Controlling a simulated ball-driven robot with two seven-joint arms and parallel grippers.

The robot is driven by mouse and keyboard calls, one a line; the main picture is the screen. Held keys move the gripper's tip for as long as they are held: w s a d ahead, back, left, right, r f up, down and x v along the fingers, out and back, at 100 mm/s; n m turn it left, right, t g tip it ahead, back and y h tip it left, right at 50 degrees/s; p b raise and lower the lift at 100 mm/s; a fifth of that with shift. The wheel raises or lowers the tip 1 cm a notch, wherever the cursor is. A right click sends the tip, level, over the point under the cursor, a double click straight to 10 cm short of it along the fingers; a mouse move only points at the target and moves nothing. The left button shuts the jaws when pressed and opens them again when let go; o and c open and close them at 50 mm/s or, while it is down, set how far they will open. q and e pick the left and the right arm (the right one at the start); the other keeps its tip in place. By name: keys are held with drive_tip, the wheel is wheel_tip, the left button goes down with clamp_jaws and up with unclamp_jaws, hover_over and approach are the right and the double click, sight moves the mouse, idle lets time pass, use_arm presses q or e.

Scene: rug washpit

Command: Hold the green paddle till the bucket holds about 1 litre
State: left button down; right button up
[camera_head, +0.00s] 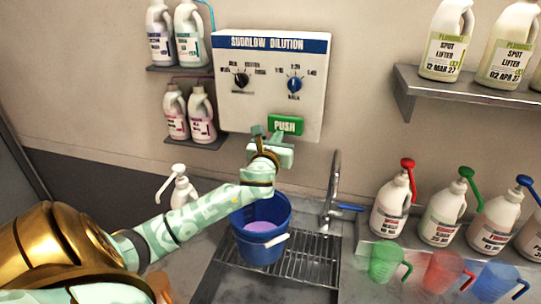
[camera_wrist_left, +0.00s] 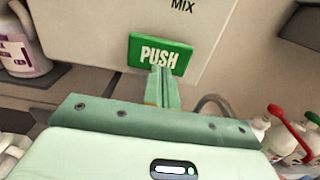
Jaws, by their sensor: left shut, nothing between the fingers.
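The green paddle (camera_head: 286,125), marked PUSH, is on the lower right of the white dilution unit (camera_head: 270,85). My left gripper (camera_head: 262,134) is shut and empty, with its fingertips at the paddle's lower left in the head view. In the left wrist view the shut fingers (camera_wrist_left: 160,76) overlap the lower edge of the paddle (camera_wrist_left: 150,50); I cannot tell whether they press it. The blue bucket (camera_head: 262,252) stands on the sink grate below, with purple liquid (camera_head: 262,227) inside. No stream into it shows clearly. My right gripper is not in view.
The metal sink grate (camera_head: 310,259) lies under the bucket, with a tap (camera_head: 333,190) to its right. Pump bottles (camera_head: 442,212) and coloured jugs (camera_head: 385,262) stand on the right. Bottles sit on shelves left (camera_head: 200,117) and right (camera_head: 480,92) of the unit.

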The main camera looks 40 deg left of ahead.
use_arm(q)
drive_tip(key=v, duration=0.6)
drive_tip(key=shift+s+f+b, duration=0.15)
drive_tip(key=shift+s+b, duration=0.15)
drive_tip(key=shift+b, duration=0.05)
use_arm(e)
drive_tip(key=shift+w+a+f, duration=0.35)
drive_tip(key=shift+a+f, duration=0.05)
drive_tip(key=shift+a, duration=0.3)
use_arm(q)
drive_tip(key=shift+d, duration=0.15)
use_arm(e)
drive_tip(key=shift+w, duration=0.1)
use_arm(q)
drive_tip(key=shift+s+d, duration=0.1)
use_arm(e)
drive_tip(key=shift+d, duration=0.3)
use_arm(q)
drive_tip(key=shift+f, duration=0.1)
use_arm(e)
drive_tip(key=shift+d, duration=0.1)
